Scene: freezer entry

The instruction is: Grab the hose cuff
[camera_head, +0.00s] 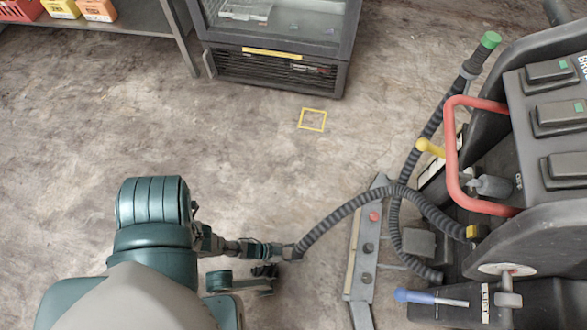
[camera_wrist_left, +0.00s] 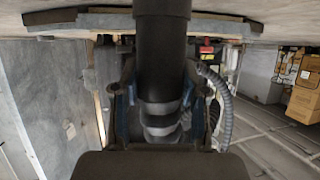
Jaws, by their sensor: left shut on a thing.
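My left gripper (camera_head: 276,251) reaches in from the left, low over the floor, at the near end of a grey ribbed hose (camera_head: 345,210). In the left wrist view my left gripper (camera_wrist_left: 158,112) has its fingers on both sides of a dark round cuff (camera_wrist_left: 161,50) with lighter grey bands, and is shut on it. In the head view the cuff is small and mostly hidden by the gripper. The hose curves from there up and right to the machine. My right gripper is not in view.
The scrubber-like machine (camera_head: 545,150) with a red handle (camera_head: 452,150) fills the right side. Another hose end with a green cap (camera_head: 490,40) stands up beside it. A glass-fronted cabinet (camera_head: 280,60) stands at the back. The floor between is clear, with a yellow square (camera_head: 312,120).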

